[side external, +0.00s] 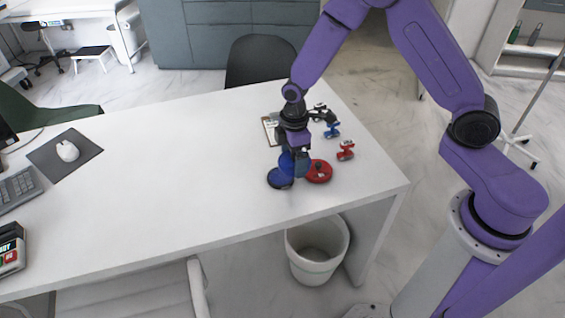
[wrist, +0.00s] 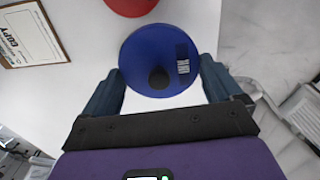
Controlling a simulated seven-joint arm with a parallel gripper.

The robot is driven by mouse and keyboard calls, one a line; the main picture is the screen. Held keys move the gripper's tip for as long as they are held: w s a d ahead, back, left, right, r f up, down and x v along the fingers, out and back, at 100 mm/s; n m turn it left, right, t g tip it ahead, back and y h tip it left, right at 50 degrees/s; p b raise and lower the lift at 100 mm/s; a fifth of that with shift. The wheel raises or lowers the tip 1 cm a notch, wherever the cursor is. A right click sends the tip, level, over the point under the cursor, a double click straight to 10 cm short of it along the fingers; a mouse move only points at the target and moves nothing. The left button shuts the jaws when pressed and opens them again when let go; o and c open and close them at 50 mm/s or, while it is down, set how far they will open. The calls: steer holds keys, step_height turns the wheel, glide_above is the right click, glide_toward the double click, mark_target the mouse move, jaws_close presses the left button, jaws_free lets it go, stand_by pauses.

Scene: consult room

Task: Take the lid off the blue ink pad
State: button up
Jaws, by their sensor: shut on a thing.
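The blue ink pad (side external: 280,179) sits on the white desk, below and slightly left of my gripper (side external: 294,168). Its round blue lid (wrist: 152,50) has a black knob and a barcode label and fills the space between my fingers in the wrist view. My gripper (wrist: 160,85) is shut on the lid by its rim. In the side view the lid (side external: 287,161) shows as a bright blue patch at the fingers, apparently above the pad. My fingers partly hide it, so the exact gap cannot be told.
A red ink pad (side external: 319,172) stands close on the right. A red stamp (side external: 346,150), a blue stamp (side external: 332,130) and a clipboard (side external: 269,131) lie behind. A bin (side external: 317,264) stands below the front edge.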

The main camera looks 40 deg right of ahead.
steer(key=s+d+r, duration=0.2)
steer(key=s+r, duration=0.2)
steer(key=s, duration=0.5)
steer(key=w+m, duration=0.1)
steer(key=w, duration=0.3)
steer(key=w+m, duration=0.1)
steer(key=w, duration=0.3)
steer(key=w+a+m, duration=0.1)
steer(key=w+m, duration=0.1)
steer(key=w, duration=0.2)
steer(key=shift+w+a, duration=0.1)
steer(key=shift+w, duration=0.1)
steer(key=w, duration=0.2)
glide_above(250, 155)
steer(key=shift+m, duration=0.4)
step_height(250, 155, down, 9)
steer(key=shift+s+f, duration=0.15)
steer(key=shift+f, duration=0.05)
steer(key=shift+w+f, duration=0.2)
steer(key=shift+f, duration=1.6)
